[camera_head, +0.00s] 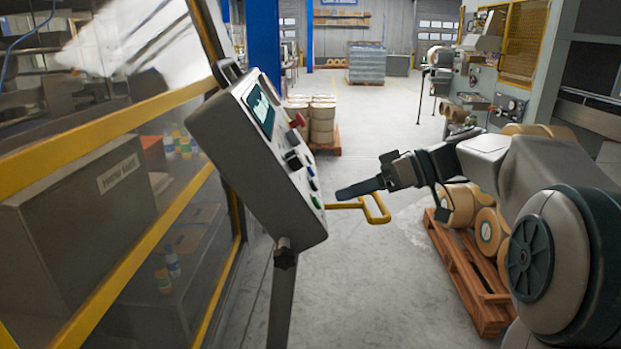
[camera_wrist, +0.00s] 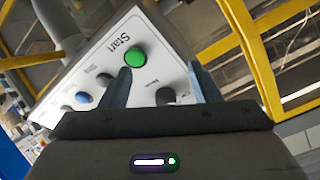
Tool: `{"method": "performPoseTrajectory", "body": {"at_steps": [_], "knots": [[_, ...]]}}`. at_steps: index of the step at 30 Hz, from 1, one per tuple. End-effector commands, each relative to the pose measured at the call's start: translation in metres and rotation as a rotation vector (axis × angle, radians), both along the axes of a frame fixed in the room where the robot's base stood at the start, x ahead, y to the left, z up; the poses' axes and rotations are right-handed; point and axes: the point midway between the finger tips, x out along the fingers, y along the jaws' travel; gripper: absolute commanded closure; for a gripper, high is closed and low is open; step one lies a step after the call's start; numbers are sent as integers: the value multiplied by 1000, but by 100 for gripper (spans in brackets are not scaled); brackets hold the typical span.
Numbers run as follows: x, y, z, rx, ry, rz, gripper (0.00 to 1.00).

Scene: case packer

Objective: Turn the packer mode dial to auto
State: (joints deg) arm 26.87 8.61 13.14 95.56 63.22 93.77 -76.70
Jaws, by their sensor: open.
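The tilted grey control panel (camera_head: 262,165) stands at centre left in the head view. It carries a screen, a red button, a black knob (camera_head: 293,160) and smaller coloured buttons. In the wrist view, the panel (camera_wrist: 165,45) shows the green Start button (camera_wrist: 135,57) and a dark dial (camera_wrist: 165,97), partly hidden low between the fingers. Its small label is too blurred to read surely, so I cannot tell its setting. My gripper (camera_head: 340,194) is open and empty, just right of the panel's lower part. In the wrist view, my gripper's fingers (camera_wrist: 159,72) are spread apart.
A yellow handle (camera_head: 378,208) sticks out right of the panel, just below my gripper. A yellow-framed guard (camera_head: 110,135) encloses the machine at left. A pallet (camera_head: 465,275) of rolls lies at right. Open floor (camera_head: 375,270) lies between.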

Motion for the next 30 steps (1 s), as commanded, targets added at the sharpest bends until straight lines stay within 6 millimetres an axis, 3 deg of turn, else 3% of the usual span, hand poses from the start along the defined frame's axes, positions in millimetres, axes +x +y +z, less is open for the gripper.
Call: {"method": "performPoseTrajectory", "body": {"at_steps": [1,4,9,12,17,30], "knots": [[15,-13,1,85,-84,28,44],[32,-33,19,224,-249,77,44],[44,-55,37,352,-429,111,44],[46,-56,41,376,-464,117,44],[46,-35,44,379,-468,120,44],[48,54,43,376,-464,118,44]]}}
